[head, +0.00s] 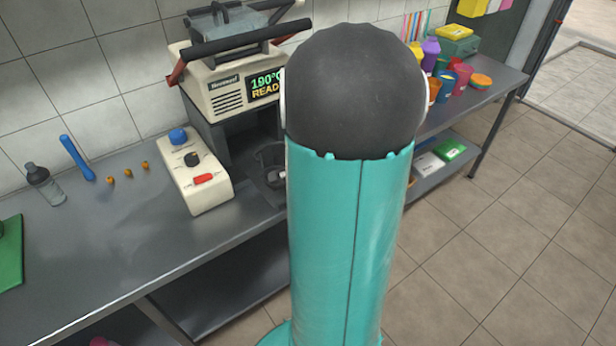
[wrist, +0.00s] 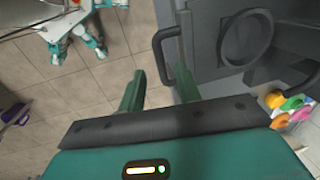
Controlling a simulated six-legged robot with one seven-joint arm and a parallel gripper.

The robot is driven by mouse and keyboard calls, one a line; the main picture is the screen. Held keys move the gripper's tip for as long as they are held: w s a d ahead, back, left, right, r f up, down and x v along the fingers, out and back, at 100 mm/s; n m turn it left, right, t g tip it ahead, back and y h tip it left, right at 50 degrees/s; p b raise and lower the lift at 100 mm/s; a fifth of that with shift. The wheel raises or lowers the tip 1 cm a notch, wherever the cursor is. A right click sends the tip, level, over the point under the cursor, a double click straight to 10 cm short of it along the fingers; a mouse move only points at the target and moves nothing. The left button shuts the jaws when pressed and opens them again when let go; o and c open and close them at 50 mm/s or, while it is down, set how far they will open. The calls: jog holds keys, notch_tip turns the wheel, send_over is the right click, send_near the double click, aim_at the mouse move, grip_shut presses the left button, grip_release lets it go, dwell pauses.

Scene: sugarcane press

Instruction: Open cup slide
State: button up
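The sealing machine (head: 240,85) stands on the metal counter, its display reading 190°C and READY. Its dark cup slide (head: 270,165) with a round holder is partly hidden behind my arm in the head view. The wrist view shows the slide (wrist: 212,45) with its round opening (wrist: 246,38) and a dark loop handle (wrist: 157,55) on its front edge. My gripper (wrist: 160,78) is open, its two green fingers apart and close to the handle. Whether a finger touches the handle cannot be told. My arm hides the gripper in the head view.
A control box (head: 195,175) with a blue knob and red switch sits left of the slide. A bottle (head: 45,185), a blue stick (head: 77,158) and small orange pieces lie further left. Colourful cups (head: 462,75) stand at the right. The tiled floor (head: 500,240) in front is clear.

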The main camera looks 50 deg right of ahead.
notch_tip(320, 180, up, 10)
jog(key=s, duration=0.1)
jog(key=shift+s+a+r, duration=0.25)
jog(key=shift+s+a, duration=0.05)
jog(key=shift+s, duration=0.1)
jog(key=a+r+n+t, duration=0.1)
jog(key=a+r+n, duration=0.2)
jog(key=a+n, duration=0.4)
jog(key=a+r+n+t, duration=0.1)
jog(key=a+r+n, duration=0.2)
jog(key=a+n, duration=0.4)
jog(key=a+r+n+t, duration=0.1)
jog(key=a+r+n, duration=0.2)
jog(key=a+n, duration=0.4)
jog(key=a, duration=0.9)
jog(key=shift+a+r+t+y, duration=0.3)
jog(key=shift+a+r, duration=0.05)
jog(key=shift+r, duration=0.05)
jog(key=shift+d, duration=0.1)
